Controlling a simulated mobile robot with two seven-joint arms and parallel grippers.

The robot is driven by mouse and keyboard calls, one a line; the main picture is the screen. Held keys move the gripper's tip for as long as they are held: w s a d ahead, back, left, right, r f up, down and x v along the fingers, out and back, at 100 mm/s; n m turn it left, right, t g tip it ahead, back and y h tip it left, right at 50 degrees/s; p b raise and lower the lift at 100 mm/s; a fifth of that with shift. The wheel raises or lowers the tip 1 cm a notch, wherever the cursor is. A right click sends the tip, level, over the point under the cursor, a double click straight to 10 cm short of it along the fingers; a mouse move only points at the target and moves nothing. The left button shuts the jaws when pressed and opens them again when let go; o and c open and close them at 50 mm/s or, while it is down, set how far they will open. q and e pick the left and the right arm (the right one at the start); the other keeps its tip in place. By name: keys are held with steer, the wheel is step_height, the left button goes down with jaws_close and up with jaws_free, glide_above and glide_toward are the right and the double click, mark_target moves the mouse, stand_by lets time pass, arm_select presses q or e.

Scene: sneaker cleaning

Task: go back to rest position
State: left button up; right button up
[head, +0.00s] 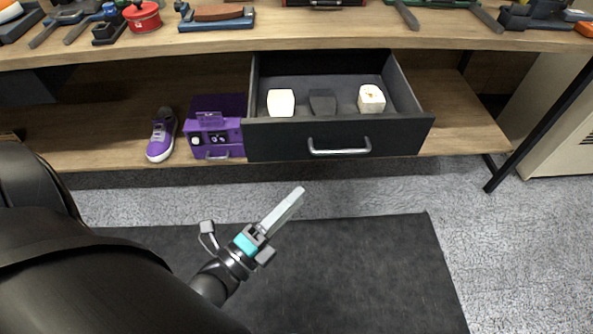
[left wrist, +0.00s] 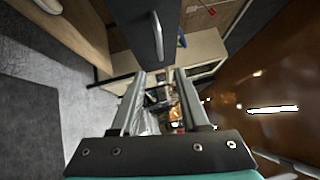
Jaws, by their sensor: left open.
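My left gripper (head: 297,193) hangs above the dark floor mat, in front of the open drawer and clear of it. Its two fingers overlap in the head view. In the left wrist view my left gripper (left wrist: 160,74) shows two fingers with a gap between them and nothing held, so it is open and empty. The pulled-out dark drawer (head: 275,143) has a grey handle (head: 339,149), which lies beyond the fingertips. My right gripper is in neither view.
A purple sneaker (head: 162,135) stands on the lower shelf beside a purple box (head: 217,135). Two whitish blocks (head: 281,103) (head: 371,99) and a dark block (head: 322,102) lie in the drawer. Tools and a red pot (head: 142,16) sit on the bench top. The mat (head: 370,270) is clear.

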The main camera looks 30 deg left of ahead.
arm_select(q)
step_height(320, 180, down, 20)
steer(key=s+n+g+y+p, duration=0.3)
steer(key=n+g+p, duration=0.3)
steer(key=n, duration=0.5)
steer(key=s+a+f+n+g+p, duration=0.1)
steer(key=s+f+n+g, duration=0.3)
steer(key=s, duration=0.4)
steer(key=s+a+f+n+g+y+p, duration=0.1)
steer(key=s+a+f+n+g, duration=0.3)
steer(key=s+f+g, duration=0.2)
steer(key=s+f, duration=0.2)
steer(key=s, duration=0.1)
steer(key=shift+s+n+g, duration=0.3)
steer(key=shift+g, duration=0.1)
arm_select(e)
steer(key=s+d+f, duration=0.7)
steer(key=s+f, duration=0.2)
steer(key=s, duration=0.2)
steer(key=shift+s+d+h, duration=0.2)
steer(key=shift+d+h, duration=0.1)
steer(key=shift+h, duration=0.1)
